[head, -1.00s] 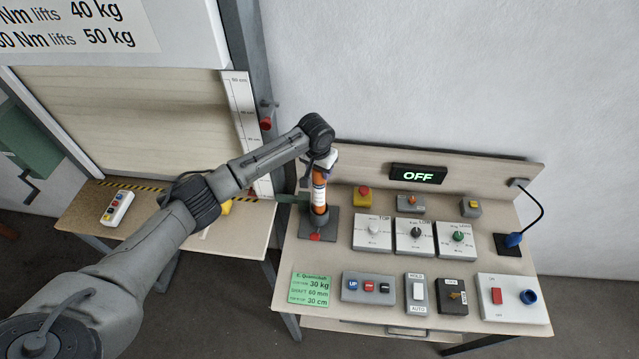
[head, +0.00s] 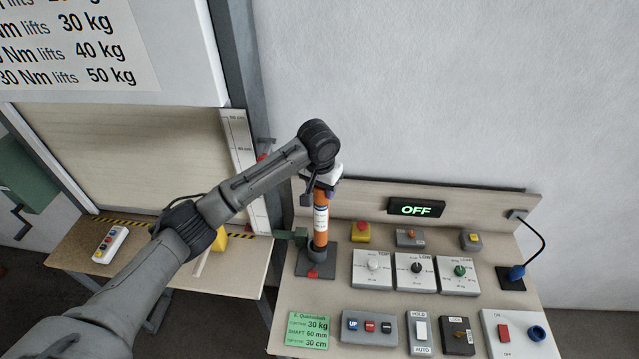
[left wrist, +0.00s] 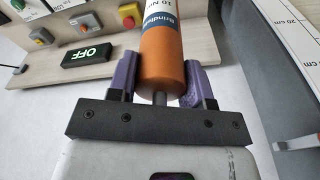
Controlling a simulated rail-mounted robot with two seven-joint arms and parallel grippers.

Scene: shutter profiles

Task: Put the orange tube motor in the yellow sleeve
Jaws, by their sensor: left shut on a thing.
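The orange tube motor (head: 320,215), with a white label band, stands upright at the bench's left end. Its lower end is in a dark round holder (head: 316,256) on a grey plate. My left gripper (head: 321,186) is shut on its upper end from above. In the left wrist view the purple fingers (left wrist: 161,90) flank the orange tube (left wrist: 163,62), whose label partly reads "10 N". A yellow thing (head: 219,240), perhaps the sleeve, shows on the left table; my left arm hides much of it. My right gripper is out of view.
A dark green block (head: 290,236) sits left of the tube. A button pendant (head: 110,244) lies on the left table.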

